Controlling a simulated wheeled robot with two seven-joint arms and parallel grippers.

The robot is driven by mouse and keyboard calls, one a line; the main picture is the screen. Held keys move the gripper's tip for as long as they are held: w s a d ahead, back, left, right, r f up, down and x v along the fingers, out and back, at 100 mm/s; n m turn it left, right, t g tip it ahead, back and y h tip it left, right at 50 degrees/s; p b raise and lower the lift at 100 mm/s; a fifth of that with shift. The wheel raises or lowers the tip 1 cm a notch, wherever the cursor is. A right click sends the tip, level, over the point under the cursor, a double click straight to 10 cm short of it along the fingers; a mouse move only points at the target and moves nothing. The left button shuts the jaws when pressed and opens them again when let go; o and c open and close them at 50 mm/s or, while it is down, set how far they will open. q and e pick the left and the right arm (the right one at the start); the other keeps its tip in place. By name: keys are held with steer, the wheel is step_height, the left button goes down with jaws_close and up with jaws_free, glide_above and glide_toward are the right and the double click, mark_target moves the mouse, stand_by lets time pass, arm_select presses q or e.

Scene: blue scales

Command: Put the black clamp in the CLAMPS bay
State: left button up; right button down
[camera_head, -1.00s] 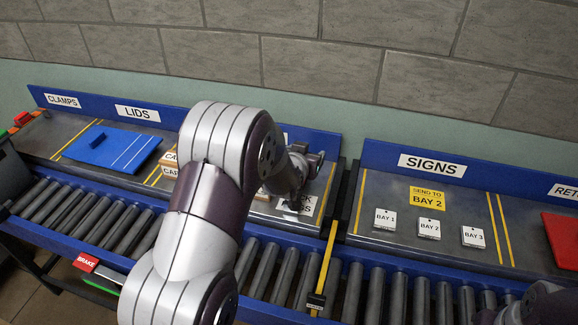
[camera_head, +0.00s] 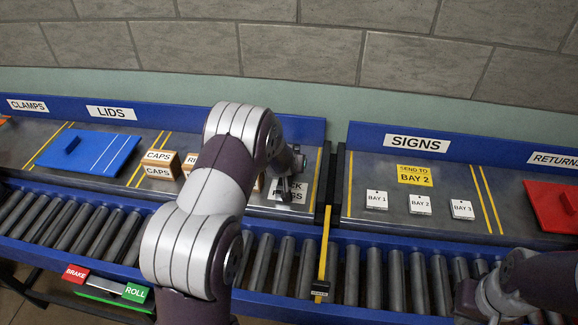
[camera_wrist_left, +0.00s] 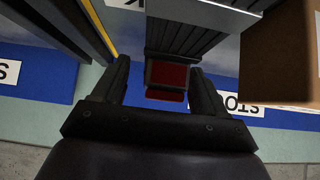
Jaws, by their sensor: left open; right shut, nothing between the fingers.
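In the left wrist view a black ribbed thing with a dark red face (camera_wrist_left: 168,75) lies between my fingers; it may be the black clamp, but I cannot tell for sure. My left gripper (camera_wrist_left: 160,78) is open around it, with no clear contact. In the head view my left arm hides most of that spot, by a white label ending in "CK" and "GS" (camera_head: 292,196). The CLAMPS bay, under the CLAMPS sign (camera_head: 27,106), is at the far left, cut by the picture edge. My right gripper (camera_head: 468,301) is shut and empty at the lower right.
A blue lid (camera_head: 95,152) lies in the LIDS bay. Bay tags (camera_head: 420,205) and a red panel (camera_head: 550,205) lie to the right. Rollers (camera_head: 390,290) run along the front, with a yellow bar (camera_head: 324,250) across them.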

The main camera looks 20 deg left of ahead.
arm_select(q)
steer(key=shift+w+a+f, duration=0.2)
steer(key=shift+w+f, duration=0.3)
steer(key=shift+s+r, duration=0.1)
steer(key=shift+c, duration=1.3)
steer(key=c, duration=1)
